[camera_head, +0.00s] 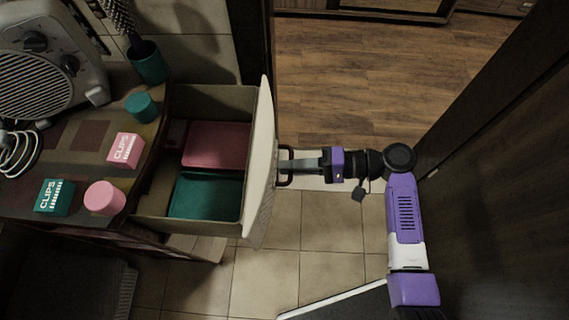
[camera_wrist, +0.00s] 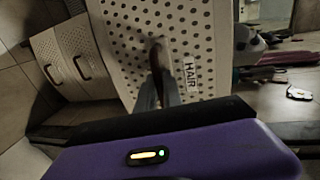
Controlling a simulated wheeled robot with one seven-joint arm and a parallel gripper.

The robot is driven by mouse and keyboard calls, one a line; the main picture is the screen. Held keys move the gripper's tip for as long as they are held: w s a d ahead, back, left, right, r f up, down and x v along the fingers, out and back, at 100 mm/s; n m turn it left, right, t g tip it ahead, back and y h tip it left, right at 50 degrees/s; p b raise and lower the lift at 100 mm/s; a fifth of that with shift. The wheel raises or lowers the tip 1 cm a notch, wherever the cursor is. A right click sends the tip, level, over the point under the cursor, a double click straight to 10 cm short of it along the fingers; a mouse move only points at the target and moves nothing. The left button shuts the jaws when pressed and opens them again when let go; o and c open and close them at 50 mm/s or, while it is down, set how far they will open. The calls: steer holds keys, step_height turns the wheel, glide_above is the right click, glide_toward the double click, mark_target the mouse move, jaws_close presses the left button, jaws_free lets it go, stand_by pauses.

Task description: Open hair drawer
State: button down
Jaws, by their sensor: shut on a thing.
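The hair drawer (camera_head: 258,150) is pulled out from the cabinet in the head view. Its white front faces right, and a pink bin (camera_head: 217,146) and a teal bin (camera_head: 206,195) lie inside. In the wrist view its perforated front (camera_wrist: 130,35) carries a "HAIR" label (camera_wrist: 191,75). My gripper (camera_head: 290,166) is at the dark drawer handle (camera_head: 283,180) and is shut on it. In the wrist view the fingers (camera_wrist: 160,88) reach the handle (camera_wrist: 156,52), partly hiding it.
On the cabinet top (camera_head: 85,185) stand a heater (camera_head: 45,65), a pink clips box (camera_head: 125,149), a teal clips box (camera_head: 54,197), a pink jar (camera_head: 104,198), a teal jar (camera_head: 141,106) and a brush in a teal cup (camera_head: 147,64). A dark panel (camera_head: 510,180) stands at right. Tiled floor (camera_head: 330,225) is clear.

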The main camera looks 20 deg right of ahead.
steer(key=c, duration=1.5)
jaws_free()
steer(key=v, duration=0.7)
steer(key=shift+d+b, duration=0.35)
steer(key=shift+b, duration=0.1)
steer(key=shift+s, duration=0.1)
